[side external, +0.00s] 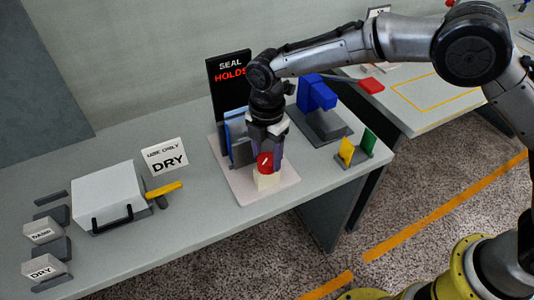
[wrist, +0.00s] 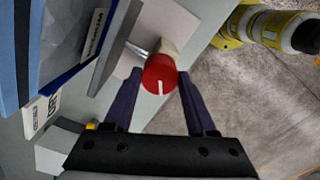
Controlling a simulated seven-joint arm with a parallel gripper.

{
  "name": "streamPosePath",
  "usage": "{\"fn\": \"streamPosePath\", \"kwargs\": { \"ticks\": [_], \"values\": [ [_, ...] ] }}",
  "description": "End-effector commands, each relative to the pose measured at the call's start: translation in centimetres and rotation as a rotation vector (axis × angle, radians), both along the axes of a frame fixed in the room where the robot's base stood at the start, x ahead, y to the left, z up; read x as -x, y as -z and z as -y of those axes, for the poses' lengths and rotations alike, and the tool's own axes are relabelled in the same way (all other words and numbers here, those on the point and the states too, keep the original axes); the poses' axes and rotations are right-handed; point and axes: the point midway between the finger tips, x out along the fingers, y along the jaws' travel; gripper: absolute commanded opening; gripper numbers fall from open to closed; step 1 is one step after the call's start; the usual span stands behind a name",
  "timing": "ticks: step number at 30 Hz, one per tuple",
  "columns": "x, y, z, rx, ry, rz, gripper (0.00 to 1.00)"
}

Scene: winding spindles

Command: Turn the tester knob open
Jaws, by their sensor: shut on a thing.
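The tester knob (side external: 265,161) is red and round with a white mark, on a cream block (side external: 267,181) at the front of the pale tester base (side external: 232,184). My gripper (side external: 266,158) reaches down from above with its purple fingers on either side of the knob, shut on it. In the wrist view the knob (wrist: 160,74) sits between the fingertips, its white line pointing along the fingers. The black sign (side external: 230,75) behind reads "SEAL HOLDS" in white and red. A blue item (side external: 236,127) stands upright in the tester behind my gripper, partly hidden.
A blue device (side external: 316,93) and a yellow-and-green stand (side external: 357,150) are to the right. The table's front edge is close to the tester.

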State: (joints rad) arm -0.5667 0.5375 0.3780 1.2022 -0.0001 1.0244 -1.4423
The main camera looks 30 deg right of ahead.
Motion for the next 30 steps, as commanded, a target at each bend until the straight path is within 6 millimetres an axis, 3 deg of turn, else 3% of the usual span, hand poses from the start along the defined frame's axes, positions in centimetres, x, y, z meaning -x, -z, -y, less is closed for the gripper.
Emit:
{"fn": "streamPosePath", "kwargs": {
  "ticks": [18,30],
  "values": [
    [-0.08,-0.25,-0.04,-0.002,-0.582,0.003,0.01],
    [-0.09,-0.26,-0.03,-0.002,-0.874,0.004,0.01]
  ]
}}
